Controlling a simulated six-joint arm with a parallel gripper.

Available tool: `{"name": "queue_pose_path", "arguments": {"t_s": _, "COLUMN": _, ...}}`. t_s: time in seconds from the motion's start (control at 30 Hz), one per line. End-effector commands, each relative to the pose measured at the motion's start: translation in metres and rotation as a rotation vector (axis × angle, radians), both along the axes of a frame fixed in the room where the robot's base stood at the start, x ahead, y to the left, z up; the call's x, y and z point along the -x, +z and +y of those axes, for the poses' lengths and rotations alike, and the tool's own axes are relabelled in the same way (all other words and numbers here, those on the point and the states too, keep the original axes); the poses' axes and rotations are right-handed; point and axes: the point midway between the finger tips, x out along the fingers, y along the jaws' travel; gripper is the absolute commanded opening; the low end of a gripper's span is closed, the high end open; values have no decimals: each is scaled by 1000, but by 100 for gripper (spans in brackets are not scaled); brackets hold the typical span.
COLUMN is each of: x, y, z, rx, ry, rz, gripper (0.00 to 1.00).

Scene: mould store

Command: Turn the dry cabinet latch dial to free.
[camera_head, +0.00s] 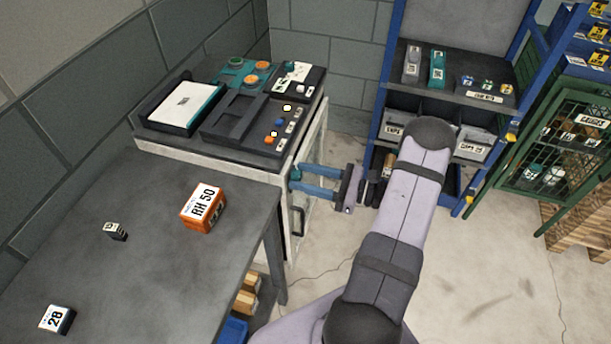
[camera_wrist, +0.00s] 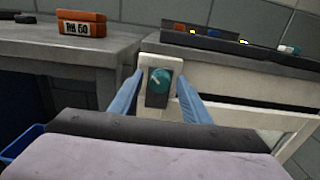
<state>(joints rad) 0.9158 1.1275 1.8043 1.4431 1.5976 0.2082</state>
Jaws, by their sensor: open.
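The latch dial (camera_wrist: 159,80) is a round teal knob with a pale pointer mark, on a dark plate on the white cabinet's (camera_wrist: 205,72) front post. The pointer tilts to the upper left in the wrist view; I cannot read any labels for its settings. In the head view only a bit of teal dial (camera_head: 295,173) shows by my fingertips. My gripper (camera_head: 292,180) is open, its two blue fingers pointing at the cabinet. In the wrist view my gripper (camera_wrist: 160,82) has one finger on each side of the dial, with gaps; I cannot tell whether they touch it.
A grey table (camera_head: 150,270) stands left of the cabinet, with an orange RH 50 box (camera_head: 203,208) near its edge. Control panels and a tray (camera_head: 183,106) sit on the cabinet top. A blue-framed shelf (camera_head: 385,75) stands behind my arm.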

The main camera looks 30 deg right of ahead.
Motion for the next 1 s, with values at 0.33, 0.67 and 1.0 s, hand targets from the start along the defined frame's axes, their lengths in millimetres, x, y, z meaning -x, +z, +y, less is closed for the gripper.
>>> {"name": "queue_pose_path", "arguments": {"t_s": 0.33, "x": 0, "y": 0, "z": 0, "rx": -1, "ry": 1, "rz": 1, "gripper": 2}}
{"name": "queue_pose_path", "arguments": {"t_s": 0.67, "x": 0, "y": 1, "z": 0, "rx": -51, "ry": 1, "rz": 51, "gripper": 2}}
{"name": "queue_pose_path", "arguments": {"t_s": 1.0, "x": 0, "y": 2, "z": -1, "rx": -229, "ry": 0, "rz": 228, "gripper": 2}}
